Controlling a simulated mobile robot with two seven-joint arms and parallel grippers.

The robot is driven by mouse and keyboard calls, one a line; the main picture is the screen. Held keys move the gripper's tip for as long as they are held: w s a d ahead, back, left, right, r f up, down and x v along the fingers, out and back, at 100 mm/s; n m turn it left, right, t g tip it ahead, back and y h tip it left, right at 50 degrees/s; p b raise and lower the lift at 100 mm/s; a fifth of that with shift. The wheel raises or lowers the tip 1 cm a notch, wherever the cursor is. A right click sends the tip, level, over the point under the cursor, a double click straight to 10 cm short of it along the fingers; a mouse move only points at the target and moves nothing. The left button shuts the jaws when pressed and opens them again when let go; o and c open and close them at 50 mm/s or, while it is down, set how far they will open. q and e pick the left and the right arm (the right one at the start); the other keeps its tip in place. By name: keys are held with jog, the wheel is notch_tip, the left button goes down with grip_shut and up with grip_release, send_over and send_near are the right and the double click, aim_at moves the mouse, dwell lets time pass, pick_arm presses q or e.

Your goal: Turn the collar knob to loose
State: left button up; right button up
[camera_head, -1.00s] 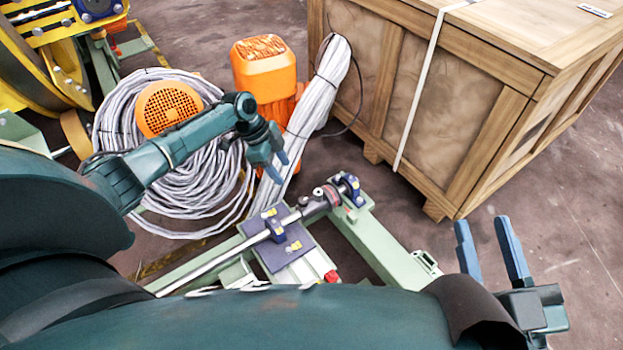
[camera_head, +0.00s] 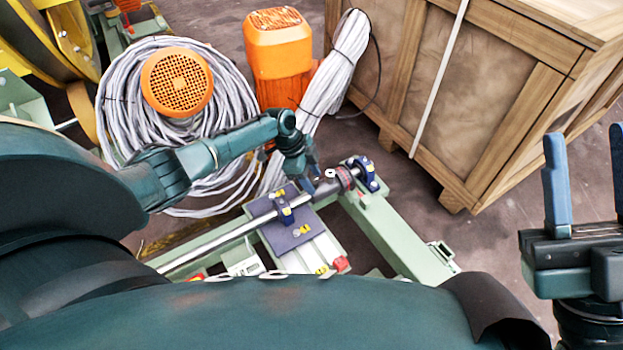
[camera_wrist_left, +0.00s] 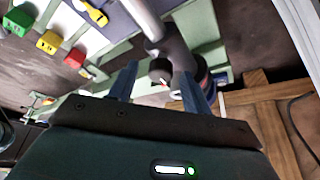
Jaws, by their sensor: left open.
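The collar knob (camera_wrist_left: 160,72) is a dark round knob with a small red and white mark, on a dark collar around the metal shaft. In the head view the knob (camera_head: 330,173) shows as a small pale ring above the shaft (camera_head: 215,243). My left gripper (camera_head: 312,184) is open just beside the collar. In the left wrist view the fingers (camera_wrist_left: 160,84) stand on either side of the knob. I cannot tell whether they touch it. My right gripper (camera_head: 588,185) is open and empty at the right edge, far from the shaft.
The shaft lies on a green frame (camera_head: 395,243) with blue clamps (camera_head: 365,175). A wooden crate (camera_head: 480,105) stands behind right. Coiled grey cable (camera_head: 125,110) and an orange motor (camera_head: 280,60) are behind my left arm. Floor between crate and frame is clear.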

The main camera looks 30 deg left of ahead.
pick_arm(q)
jog(key=shift+c, duration=0.4)
jog(key=c, duration=0.9)
